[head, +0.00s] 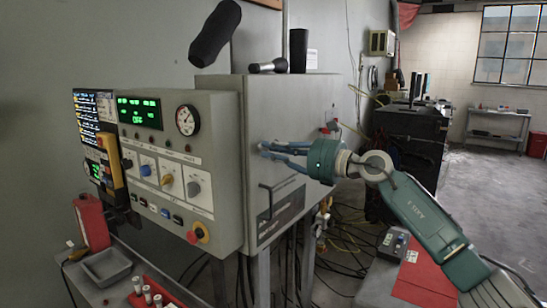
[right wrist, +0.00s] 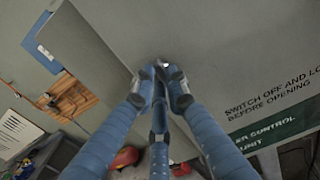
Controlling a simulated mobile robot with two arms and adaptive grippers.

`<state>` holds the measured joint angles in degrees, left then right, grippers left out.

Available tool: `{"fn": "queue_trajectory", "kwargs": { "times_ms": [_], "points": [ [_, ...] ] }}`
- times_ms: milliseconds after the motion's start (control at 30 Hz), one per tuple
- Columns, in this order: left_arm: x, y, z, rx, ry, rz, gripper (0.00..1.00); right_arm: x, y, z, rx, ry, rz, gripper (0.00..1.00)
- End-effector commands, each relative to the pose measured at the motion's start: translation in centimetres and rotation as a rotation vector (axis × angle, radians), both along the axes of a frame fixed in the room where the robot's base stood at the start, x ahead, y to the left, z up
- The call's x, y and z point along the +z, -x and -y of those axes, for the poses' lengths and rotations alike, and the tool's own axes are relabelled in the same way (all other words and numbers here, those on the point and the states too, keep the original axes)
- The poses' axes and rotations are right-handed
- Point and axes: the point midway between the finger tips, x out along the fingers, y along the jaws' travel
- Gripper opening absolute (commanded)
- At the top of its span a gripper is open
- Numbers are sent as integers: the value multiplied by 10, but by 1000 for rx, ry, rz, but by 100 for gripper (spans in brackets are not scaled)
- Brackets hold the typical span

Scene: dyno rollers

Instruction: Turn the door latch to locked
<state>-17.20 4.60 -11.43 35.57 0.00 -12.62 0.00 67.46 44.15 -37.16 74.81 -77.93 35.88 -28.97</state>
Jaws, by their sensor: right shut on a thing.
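The grey cabinet (head: 300,110) has a door with a dark bar handle (head: 266,202) and a dark label low on it. My right gripper (head: 262,148) reaches in from the right and is at the door's left edge, above the bar handle. In the right wrist view its blue fingers (right wrist: 161,76) are closed together at the cabinet surface. A small bright metal piece, which looks like the door latch (right wrist: 163,63), shows between the fingertips. The fingers hide most of the latch, and I cannot tell its angle. My left gripper is not in view.
A control panel (head: 222,120) with knobs and a red stop button (head: 198,233) juts out left of the door. A tray (head: 108,268) sits at lower left. Cables lie on the floor.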

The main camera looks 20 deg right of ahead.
Motion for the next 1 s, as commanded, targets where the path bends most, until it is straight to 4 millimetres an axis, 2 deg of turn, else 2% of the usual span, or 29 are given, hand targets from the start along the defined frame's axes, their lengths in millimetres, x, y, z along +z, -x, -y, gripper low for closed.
{"fn": "queue_trajectory", "kwargs": {
  "times_ms": [200, 800, 833, 900, 1000],
  "points": [
    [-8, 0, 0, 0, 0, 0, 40, -2, 0, 0, 1, 65, 48, 0],
    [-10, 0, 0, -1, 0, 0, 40, -1, 0, 0, 0, 93, 70, 0],
    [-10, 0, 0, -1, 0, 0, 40, -1, 0, 0, 0, 93, 70, 19],
    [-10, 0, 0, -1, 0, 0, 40, -1, 0, 0, 0, 92, 69, 32],
    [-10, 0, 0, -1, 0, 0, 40, -1, 0, 0, 0, 92, 69, 32]
  ]
}}
